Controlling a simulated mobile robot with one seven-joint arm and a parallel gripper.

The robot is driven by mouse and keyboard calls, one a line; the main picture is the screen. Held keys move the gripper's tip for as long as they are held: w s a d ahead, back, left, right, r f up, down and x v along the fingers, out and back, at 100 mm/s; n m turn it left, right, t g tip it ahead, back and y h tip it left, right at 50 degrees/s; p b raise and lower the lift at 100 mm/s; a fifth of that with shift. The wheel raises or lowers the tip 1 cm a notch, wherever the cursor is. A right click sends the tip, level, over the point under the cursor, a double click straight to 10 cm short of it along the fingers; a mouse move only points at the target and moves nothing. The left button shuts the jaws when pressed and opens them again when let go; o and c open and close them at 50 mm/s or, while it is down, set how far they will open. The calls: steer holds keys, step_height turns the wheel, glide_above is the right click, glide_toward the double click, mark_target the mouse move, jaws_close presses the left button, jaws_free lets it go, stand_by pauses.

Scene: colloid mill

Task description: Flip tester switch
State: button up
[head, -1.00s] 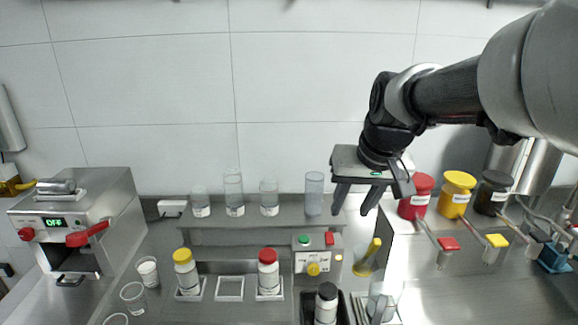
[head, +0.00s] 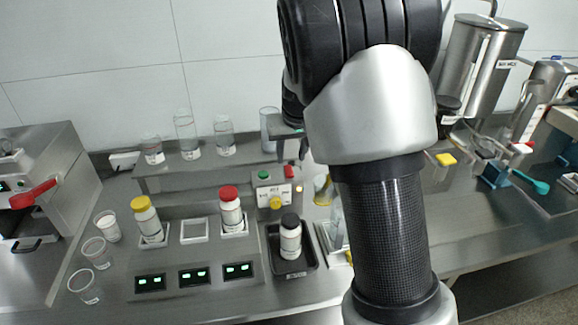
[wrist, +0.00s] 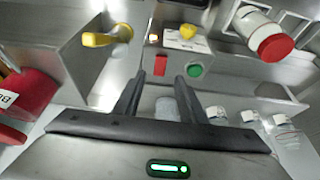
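A small control box (head: 262,192) stands at the front of the rear shelf, with a green button (head: 264,175), a red button (head: 290,172) and a yellow knob (head: 276,203). I cannot read a tester label on it. In the wrist view the red button (wrist: 160,65) and green button (wrist: 194,70) lie just beyond my fingertips, with the yellow knob (wrist: 187,32) farther off. My gripper (wrist: 160,80) is open and empty, apart from the buttons as far as I can tell. A grey machine (head: 60,150) with a red lever (head: 33,194) stands at left.
Clear glass cylinders (head: 187,132) stand on the shelf (head: 150,183) beside the box. A black-capped bottle (head: 290,238) stands in a dark tray (head: 306,262). Yellow-capped (head: 146,218) and red-capped (head: 231,210) bottles stand in front. In the wrist view a red container (wrist: 30,95) is close at left.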

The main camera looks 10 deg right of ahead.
mark_target(289, 170)
steer(key=x, duration=0.6)
steer(key=shift+w+f, duration=0.1)
steer(key=shift+f, duration=0.2)
